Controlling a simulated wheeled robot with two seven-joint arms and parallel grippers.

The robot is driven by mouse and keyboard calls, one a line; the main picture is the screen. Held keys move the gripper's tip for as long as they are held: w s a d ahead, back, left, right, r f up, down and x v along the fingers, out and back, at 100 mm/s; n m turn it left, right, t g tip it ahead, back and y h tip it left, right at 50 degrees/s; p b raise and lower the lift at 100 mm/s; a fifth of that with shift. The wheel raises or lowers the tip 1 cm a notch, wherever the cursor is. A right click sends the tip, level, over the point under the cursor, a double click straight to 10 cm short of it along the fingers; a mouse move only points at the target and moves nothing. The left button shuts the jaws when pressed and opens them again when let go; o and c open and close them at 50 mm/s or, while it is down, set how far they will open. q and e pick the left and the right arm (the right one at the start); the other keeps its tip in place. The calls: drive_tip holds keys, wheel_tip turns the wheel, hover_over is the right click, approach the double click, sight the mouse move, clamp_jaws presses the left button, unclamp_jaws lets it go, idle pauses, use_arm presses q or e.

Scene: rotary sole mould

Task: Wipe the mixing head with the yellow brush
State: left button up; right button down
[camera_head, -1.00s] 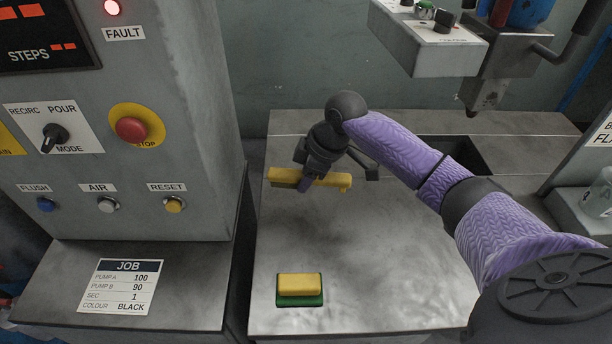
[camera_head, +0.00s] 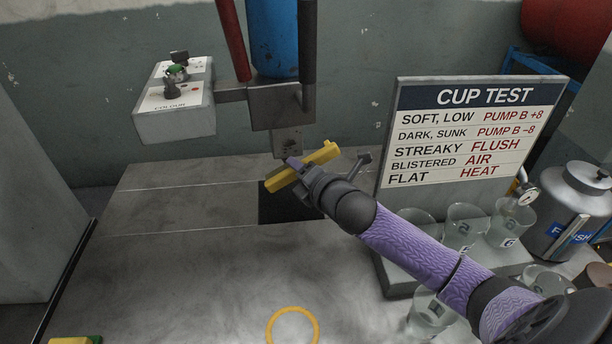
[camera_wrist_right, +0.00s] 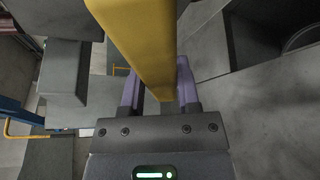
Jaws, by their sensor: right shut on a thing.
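The yellow brush (camera_head: 322,155) is held crosswise in my right gripper (camera_head: 298,168), which is shut on it. The brush also fills the upper middle of the right wrist view (camera_wrist_right: 145,45), between the purple fingers (camera_wrist_right: 160,92). The mixing head (camera_head: 282,108) is a grey block with a nozzle pointing down, under a blue cylinder. The brush is just below the nozzle in the head view; I cannot tell whether they touch. The nozzle's tip is partly hidden behind the brush and gripper. My left gripper is not in view.
A dark square opening (camera_head: 285,208) lies in the bench under the brush. A CUP TEST sign (camera_head: 470,135) stands right, with several clear cups (camera_head: 467,222) below it. A yellow ring (camera_head: 292,325) lies at the front. A control box (camera_head: 175,105) hangs left.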

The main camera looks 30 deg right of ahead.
sight(283, 143)
drive_tip(key=shift+d, duration=0.15)
drive_tip(key=w+b, duration=0.1)
drive_tip(key=w, duration=0.1)
drive_tip(key=w+d+b, duration=0.1)
drive_tip(key=w+b, duration=0.1)
drive_tip(key=w, duration=0.1)
drive_tip(key=shift+w+d, duration=0.2)
drive_tip(key=shift+w, duration=0.15)
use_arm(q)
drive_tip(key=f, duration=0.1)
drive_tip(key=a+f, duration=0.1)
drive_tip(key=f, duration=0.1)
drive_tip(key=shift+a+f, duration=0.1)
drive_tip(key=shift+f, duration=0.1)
use_arm(e)
drive_tip(key=shift+r, duration=0.1)
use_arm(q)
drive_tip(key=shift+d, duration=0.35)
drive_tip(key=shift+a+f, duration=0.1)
use_arm(e)
drive_tip(key=shift+w, duration=0.25)
drive_tip(key=shift+w+d+b, duration=0.15)
drive_tip(key=shift+w+b, duration=0.1)
drive_tip(key=shift+b, duration=0.1)
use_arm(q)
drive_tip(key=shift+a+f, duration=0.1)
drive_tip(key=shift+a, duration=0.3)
